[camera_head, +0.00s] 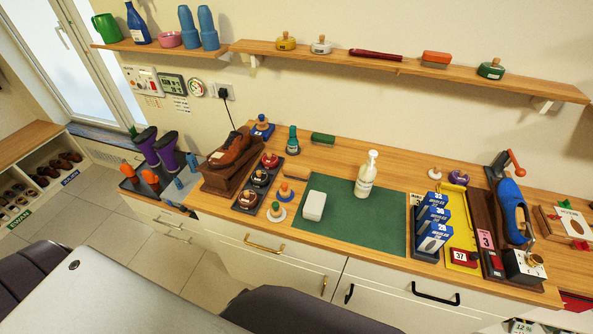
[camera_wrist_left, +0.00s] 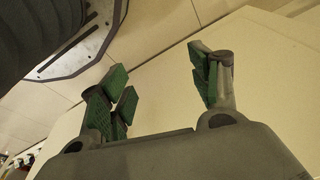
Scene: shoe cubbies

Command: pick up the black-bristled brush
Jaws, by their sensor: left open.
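I cannot make out for sure which thing is the black-bristled brush. A dark green block (camera_head: 323,138) lies on the wooden counter (camera_head: 385,168) near the wall; it looks brush-like, but its bristles are not clear. An orange block with a grey lower part (camera_head: 436,59) and a long dark red handle-like piece (camera_head: 375,55) lie on the wall shelf (camera_head: 540,86). My left gripper (camera_wrist_left: 162,85) shows only in the left wrist view, with its green-padded fingers wide apart and nothing between them. My right gripper is not in view.
A green mat (camera_head: 335,237) on the counter holds a white block (camera_head: 314,205) and a pump bottle (camera_head: 366,175). A brown shoe (camera_head: 230,150) stands left of it. Blue boxes (camera_head: 434,236) and a blue shoe form (camera_head: 511,208) stand at the right. The mat's middle is clear.

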